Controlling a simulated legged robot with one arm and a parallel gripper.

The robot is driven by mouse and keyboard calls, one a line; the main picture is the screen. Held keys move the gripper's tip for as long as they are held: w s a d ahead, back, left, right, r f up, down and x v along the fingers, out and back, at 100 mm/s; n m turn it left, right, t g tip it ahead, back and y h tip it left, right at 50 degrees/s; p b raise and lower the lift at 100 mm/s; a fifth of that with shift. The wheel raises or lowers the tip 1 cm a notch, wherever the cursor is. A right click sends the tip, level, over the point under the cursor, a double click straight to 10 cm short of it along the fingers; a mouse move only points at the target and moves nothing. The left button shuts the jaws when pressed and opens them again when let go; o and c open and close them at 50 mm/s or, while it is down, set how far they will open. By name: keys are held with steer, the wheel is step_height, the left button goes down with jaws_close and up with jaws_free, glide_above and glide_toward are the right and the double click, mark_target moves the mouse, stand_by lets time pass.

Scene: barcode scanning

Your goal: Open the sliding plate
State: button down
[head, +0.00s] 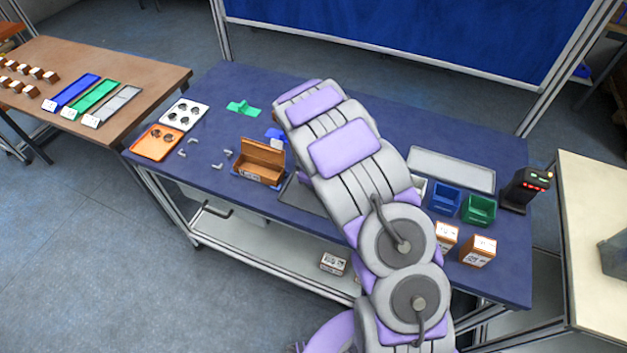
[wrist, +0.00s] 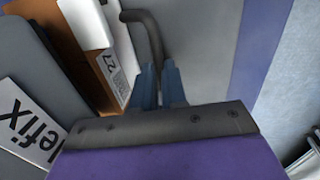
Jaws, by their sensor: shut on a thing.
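My gripper (wrist: 158,75) shows in the wrist view, with its bluish fingers closed on a dark curved handle (wrist: 148,32). The handle bends over at its top end, beside a white-edged box with a "27" label (wrist: 112,70). I cannot tell for sure what the handle is fixed to; a sliding plate is not clearly recognisable. In the head view, my own arm hides the gripper and the handle. A dark grey flat plate (head: 300,198) lies on the blue table, partly covered by my arm.
On the blue table (head: 225,95) stand an open brown box (head: 262,160), blue bin (head: 445,197), green bin (head: 479,210), small boxes (head: 479,250) and a black scanner (head: 526,188). In the wrist view, a white label with black lettering (wrist: 28,128) lies on a grey surface at left.

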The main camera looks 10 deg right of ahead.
steer(key=s+a, duration=0.2)
steer(key=s+a+p, duration=0.1)
steer(key=s+a, duration=0.1)
steer(key=s, duration=0.1)
steer(key=s+a, duration=0.1)
steer(key=s, duration=0.1)
steer(key=shift+s+a, duration=0.35)
steer(key=shift+a, duration=0.05)
steer(key=c, duration=1.2)
jaws_free()
steer(key=shift+o, duration=0.2)
step_height(320, 180, up, 17)
steer(key=s+a+p, duration=0.1)
steer(key=s+a, duration=0.1)
steer(key=shift+s+p, duration=0.25)
steer(key=shift+p, duration=0.05)
steer(key=shift+d, duration=0.1)
